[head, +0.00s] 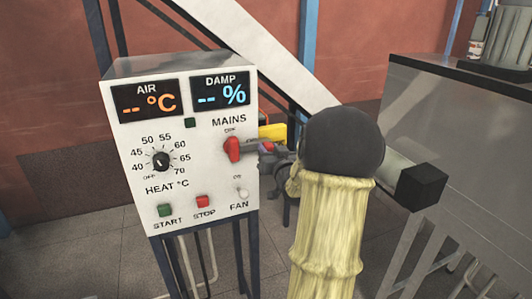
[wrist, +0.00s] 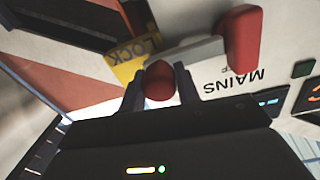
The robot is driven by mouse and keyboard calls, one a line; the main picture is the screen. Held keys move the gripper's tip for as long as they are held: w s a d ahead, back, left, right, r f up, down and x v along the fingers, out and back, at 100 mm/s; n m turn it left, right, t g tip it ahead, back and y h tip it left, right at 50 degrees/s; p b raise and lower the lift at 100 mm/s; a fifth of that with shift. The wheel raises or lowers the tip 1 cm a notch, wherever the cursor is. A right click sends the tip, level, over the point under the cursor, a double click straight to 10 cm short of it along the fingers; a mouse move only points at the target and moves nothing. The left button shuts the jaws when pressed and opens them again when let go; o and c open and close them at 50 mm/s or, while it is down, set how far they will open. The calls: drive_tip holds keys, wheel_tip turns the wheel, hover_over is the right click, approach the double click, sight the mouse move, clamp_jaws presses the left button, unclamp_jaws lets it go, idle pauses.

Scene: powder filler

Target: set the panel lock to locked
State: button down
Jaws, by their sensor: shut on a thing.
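The white control panel (head: 125,190) stands left of centre in the head view. A yellow plate (head: 272,131) shows at its right side, partly hidden by my arm; in the wrist view the plate (wrist: 125,70) reads LOCK. A rounded red knob (wrist: 159,80) sits beside the plate, between the fingers of my gripper (wrist: 159,88), which is shut on it. In the head view my gripper (head: 272,151) is at the panel's right edge, mostly hidden by my arm. The knob's exact lock position is hard to tell.
The red MAINS switch (head: 233,149) is on the panel's front, close left of my gripper; its red handle (wrist: 242,40) also shows in the wrist view. A dial, buttons and a FAN toggle are nearby. A grey metal cabinet (head: 450,125) stands at the right.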

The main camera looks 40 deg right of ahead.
drive_tip(key=shift+a, duration=0.15)
drive_tip(key=c, duration=1.4)
unclamp_jaws()
drive_tip(key=o, duration=0.4)
drive_tip(key=shift+a, duration=0.15)
drive_tip(key=shift+c, duration=0.2)
drive_tip(key=b+v, duration=0.4)
drive_tip(key=v, duration=1.3)
drive_tip(key=shift+s+b, duration=0.15)
drive_tip(key=shift+b, duration=0.25)
